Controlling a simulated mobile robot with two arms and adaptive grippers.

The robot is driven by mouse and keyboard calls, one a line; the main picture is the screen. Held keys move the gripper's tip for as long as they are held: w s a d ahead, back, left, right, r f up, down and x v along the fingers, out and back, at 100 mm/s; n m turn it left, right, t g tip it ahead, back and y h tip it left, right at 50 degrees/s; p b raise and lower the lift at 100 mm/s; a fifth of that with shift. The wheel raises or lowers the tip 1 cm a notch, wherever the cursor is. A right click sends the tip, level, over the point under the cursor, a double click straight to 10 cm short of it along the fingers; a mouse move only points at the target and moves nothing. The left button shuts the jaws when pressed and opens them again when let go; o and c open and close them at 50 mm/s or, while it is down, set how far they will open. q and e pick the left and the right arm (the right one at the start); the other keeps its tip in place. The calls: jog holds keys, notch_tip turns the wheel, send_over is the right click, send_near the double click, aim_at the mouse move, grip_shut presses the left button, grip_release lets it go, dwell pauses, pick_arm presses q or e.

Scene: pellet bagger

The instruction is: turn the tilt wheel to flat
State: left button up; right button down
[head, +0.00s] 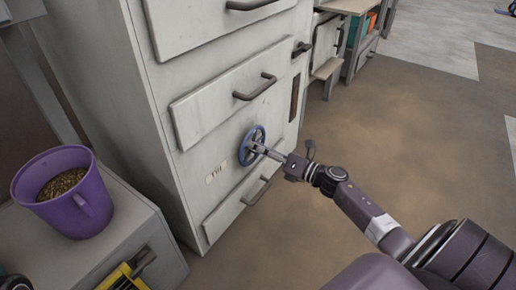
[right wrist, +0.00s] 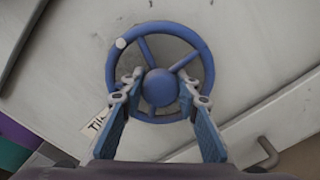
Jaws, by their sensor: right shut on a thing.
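The tilt wheel is a blue spoked handwheel (head: 247,146) on the grey front of the cabinet, beside a small white label (head: 214,174). In the right wrist view the wheel (right wrist: 111,62) shows its round hub, several spokes and a pale knob at the upper left of the rim. My right gripper (head: 259,149) reaches it from the right. In the right wrist view the fingers of my right gripper (right wrist: 161,92) stand on both sides of the hub, shut on the wheel. The label there (right wrist: 96,124) is partly hidden. My left gripper is not in view.
The cabinet's drawers have bar handles (head: 255,88) above and below the wheel. A yellow item (head: 121,277) is at the bench's front. The floor (head: 400,110) at the right is open.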

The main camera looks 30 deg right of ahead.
jog(key=shift+a+f, duration=0.1)
jog(key=shift+f, duration=0.05)
jog(key=c, duration=1.5)
grip_release()
jog(key=shift+o, duration=0.2)
jog(key=shift+s, duration=0.1)
jog(key=v, duration=1.2)
